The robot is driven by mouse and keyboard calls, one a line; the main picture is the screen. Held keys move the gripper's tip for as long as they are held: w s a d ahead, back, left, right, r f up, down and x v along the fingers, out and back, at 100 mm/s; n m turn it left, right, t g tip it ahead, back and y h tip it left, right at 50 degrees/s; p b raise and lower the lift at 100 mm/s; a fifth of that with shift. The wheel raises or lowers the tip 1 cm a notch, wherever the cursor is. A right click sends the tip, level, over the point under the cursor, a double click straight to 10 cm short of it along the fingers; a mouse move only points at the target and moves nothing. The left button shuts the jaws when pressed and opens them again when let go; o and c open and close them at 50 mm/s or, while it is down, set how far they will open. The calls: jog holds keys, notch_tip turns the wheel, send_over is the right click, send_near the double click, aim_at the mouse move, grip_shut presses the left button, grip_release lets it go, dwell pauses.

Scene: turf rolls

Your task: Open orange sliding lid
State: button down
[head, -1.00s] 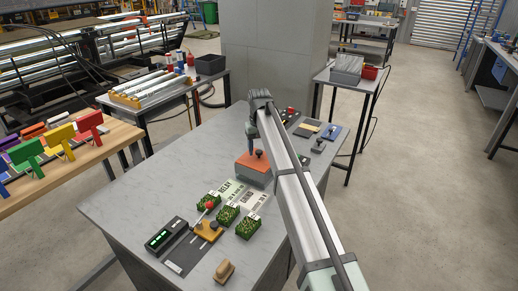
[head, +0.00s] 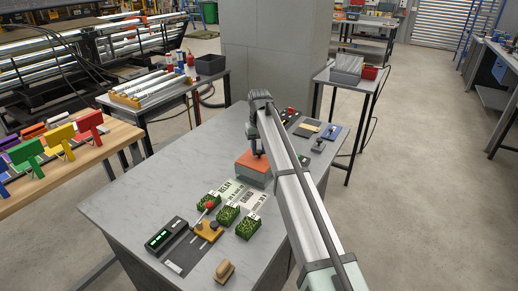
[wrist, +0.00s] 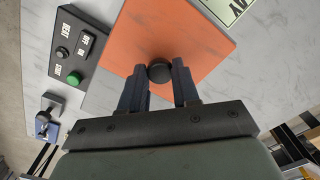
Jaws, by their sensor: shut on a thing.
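The orange lid (head: 247,164) lies on top of a grey box (head: 252,178) on the grey table. In the wrist view the lid (wrist: 190,30) is a large orange square under the fingers. A round dark knob (wrist: 160,72) stands on the lid. My gripper (head: 258,152) points down at the lid, and in the wrist view its two dark fingers are shut on the knob, one on each side. In the head view the fingers hide most of the knob, and my arm hides part of the table to the right of the box.
Printed sheets (head: 241,193) and several turf pieces (head: 228,216) lie in front of the box. A black button panel (wrist: 78,47) stands beside the box, with a blue item (head: 331,131) farther right. The table's left part is clear.

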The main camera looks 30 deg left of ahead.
jog(key=w, duration=1.1)
jog(key=shift+w, duration=0.35)
jog(key=c, duration=0.8)
grip_release()
notch_tip(320, 180, up, 14)
jog(key=shift+s+f, duration=0.1)
